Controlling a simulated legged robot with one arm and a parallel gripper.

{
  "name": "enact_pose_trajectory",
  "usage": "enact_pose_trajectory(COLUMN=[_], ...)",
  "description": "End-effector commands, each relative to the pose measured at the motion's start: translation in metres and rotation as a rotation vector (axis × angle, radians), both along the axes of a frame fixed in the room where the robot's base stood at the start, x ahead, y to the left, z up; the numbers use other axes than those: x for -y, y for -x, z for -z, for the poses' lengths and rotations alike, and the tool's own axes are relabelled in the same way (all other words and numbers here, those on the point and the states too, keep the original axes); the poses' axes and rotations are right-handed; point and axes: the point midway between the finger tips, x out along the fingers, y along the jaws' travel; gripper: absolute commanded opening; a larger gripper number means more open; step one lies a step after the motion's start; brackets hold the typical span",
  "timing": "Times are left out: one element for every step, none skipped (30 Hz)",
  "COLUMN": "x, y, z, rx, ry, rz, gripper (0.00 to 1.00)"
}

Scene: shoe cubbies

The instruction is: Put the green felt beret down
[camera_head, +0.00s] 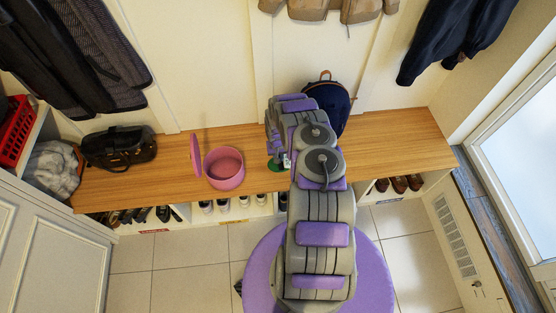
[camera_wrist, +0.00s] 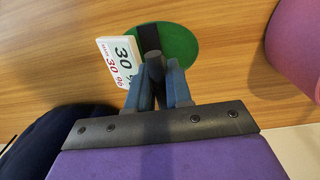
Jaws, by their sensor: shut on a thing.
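The green felt beret (camera_wrist: 180,44) is a round green disc with a dark band across it, seen beyond my fingertips over the wooden bench top (camera_wrist: 225,90). In the head view only a small green part of the beret (camera_head: 274,166) shows beside my arm. My gripper (camera_wrist: 157,70) is shut on the beret at its near edge. A white tag (camera_wrist: 118,62) printed with 30 % shows beside the beret, partly behind a finger. I cannot tell whether the beret touches the bench.
A round pink box (camera_head: 225,168) stands open on the bench to the left, its lid (camera_head: 196,154) upright beside it. A dark blue backpack (camera_head: 329,100) is behind my arm. A black bag (camera_head: 118,147) sits at the left. The bench's right part is clear. Shoes (camera_head: 399,184) fill cubbies below.

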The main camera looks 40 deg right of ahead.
Motion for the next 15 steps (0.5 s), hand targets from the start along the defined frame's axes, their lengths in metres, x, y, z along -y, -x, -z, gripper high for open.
enact_pose_trajectory(x=[0.0006, 0.0003, -0.0001, -0.0006, -0.0008, -0.0009, -0.0011, -0.0014, -0.0019, -0.0022, -0.0025, -0.0027, -0.0028, -0.0028, -0.0025], y=[0.0001, 0.0003, 0.0005, 0.0007, 0.0007, 0.0006, 0.0005, 0.0004, 0.0002, 0.0002, 0.0001, -0.0001, 0.0000, 0.0001, 0.0003], z=[0.0114, 0.0151, 0.0186, 0.0199, 0.0202, 0.0198, 0.0191, 0.0186, 0.0182, 0.0179, 0.0178, 0.0180, 0.0187, 0.0197, 0.0205], rx=[0.001, 0.001, 0.000, -0.001, -0.001, -0.001, 0.000, -0.001, -0.001, -0.001, -0.001, 0.000, 0.000, -0.001, -0.001], ry=[-0.001, -0.001, -0.001, 0.000, 0.000, -0.001, 0.001, 0.002, 0.003, 0.004, 0.004, 0.004, 0.004, 0.004, 0.003], rz=[0.001, 0.002, 0.002, 0.002, 0.002, 0.001, 0.001, 0.001, 0.001, 0.000, 0.000, 0.000, 0.000, 0.000, 0.001], gripper=[0.00, 0.00, 0.00, 0.00, 0.00, 0.00, 0.00, 0.00, 0.00, 0.00, 0.00, 0.00, 0.00, 0.00, 0.21])
